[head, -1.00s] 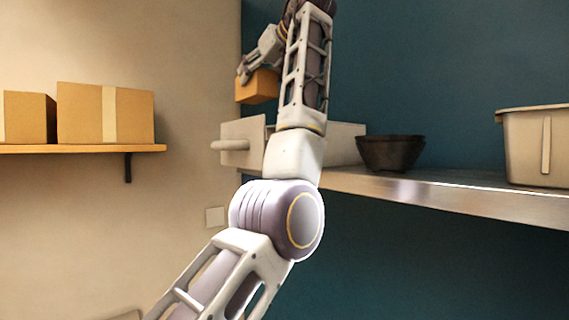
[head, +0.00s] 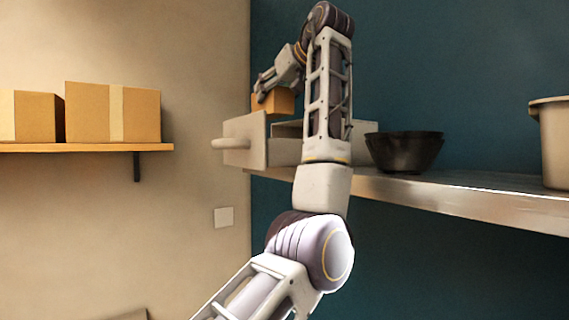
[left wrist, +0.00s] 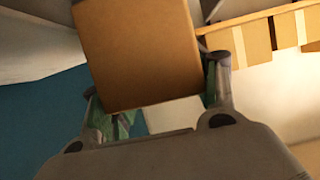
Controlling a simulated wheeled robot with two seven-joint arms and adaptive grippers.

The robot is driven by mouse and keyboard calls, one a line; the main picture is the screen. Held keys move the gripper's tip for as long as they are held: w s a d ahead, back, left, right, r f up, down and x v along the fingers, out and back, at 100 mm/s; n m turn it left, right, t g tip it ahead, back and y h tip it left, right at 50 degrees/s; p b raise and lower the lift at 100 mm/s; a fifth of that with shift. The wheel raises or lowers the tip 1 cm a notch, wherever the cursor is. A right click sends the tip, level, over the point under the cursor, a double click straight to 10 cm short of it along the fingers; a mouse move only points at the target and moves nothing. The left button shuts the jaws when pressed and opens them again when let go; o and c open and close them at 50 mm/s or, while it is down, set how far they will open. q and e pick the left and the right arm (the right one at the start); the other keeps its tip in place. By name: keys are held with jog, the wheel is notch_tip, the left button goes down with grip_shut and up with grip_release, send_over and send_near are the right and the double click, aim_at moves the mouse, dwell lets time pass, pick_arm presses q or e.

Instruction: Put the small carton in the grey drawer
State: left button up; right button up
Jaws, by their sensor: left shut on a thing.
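The small carton (head: 274,101) is an orange-brown box held above the grey drawer (head: 245,142), near its front part. The drawer is pulled out at the left end of the metal shelf, with its handle facing left. My left gripper (head: 264,90) is shut on the carton. In the left wrist view the carton (left wrist: 137,52) sits between the two fingers of my left gripper (left wrist: 158,90). My arm hides part of the drawer. The drawer's inside is mostly hidden. My right gripper is not in view.
Dark bowls (head: 404,152) stand on the metal shelf (head: 470,192) right of the drawer. A beige bin (head: 553,142) stands farther right. Larger cardboard boxes (head: 112,112) sit on a wooden wall shelf (head: 90,148) at left. Bare shelf lies between bowls and bin.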

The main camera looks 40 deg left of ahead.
aim_at(278, 116)
pick_arm(q)
jog(key=shift+w+f, duration=0.3)
jog(key=shift+f, duration=0.6)
jog(key=shift+s, duration=0.15)
jog(key=shift+f, duration=0.2)
jog(key=shift+f, duration=2.8)
jog(key=shift+f, duration=2.05)
